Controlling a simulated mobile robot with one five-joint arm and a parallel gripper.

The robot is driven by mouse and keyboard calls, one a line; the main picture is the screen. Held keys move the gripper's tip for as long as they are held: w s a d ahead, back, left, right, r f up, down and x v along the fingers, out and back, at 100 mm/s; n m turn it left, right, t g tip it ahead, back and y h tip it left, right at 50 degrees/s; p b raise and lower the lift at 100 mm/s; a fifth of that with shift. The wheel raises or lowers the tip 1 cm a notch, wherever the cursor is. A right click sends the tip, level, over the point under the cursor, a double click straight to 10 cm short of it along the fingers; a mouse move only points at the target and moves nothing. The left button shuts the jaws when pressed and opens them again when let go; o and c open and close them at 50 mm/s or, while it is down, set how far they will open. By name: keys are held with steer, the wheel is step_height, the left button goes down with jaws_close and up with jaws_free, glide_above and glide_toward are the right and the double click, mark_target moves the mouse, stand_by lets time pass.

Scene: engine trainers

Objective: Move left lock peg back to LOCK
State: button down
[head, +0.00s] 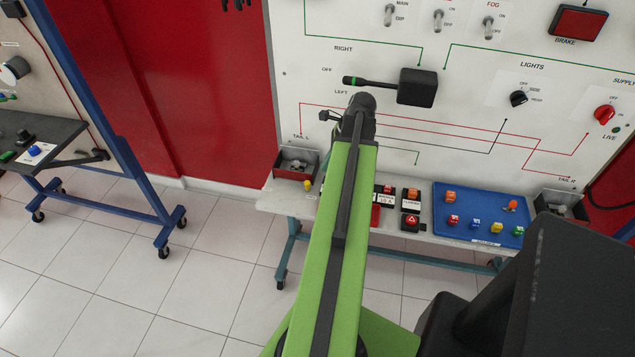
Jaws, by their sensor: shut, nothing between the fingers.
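I cannot make out a left lock peg or a LOCK label in the head view. My green arm reaches up toward the white trainer panel (440,130). My gripper (326,116) is a small dark shape at the left of the arm's end, in front of the panel. It is below the turn-signal stalk (370,82), whose black box (418,87) is marked RIGHT, OFF and LEFT. The gripper is shut with nothing held. Whether it touches the panel cannot be told.
Below the panel, a shelf (268,198) bears a blue tray (440,190) with coloured parts, several small blocks and a metal bin (296,162). A second wheeled stand (150,222) is at the left. The tiled floor (120,300) between is clear.

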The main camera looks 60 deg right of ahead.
steer(key=shift+s+d, duration=0.1)
steer(key=shift+s, duration=0.05)
steer(key=b+x, duration=0.9)
steer(key=x, duration=0.1)
steer(key=shift+s, duration=0.1)
steer(key=shift+f, duration=0.15)
steer(key=shift+m, duration=0.3)
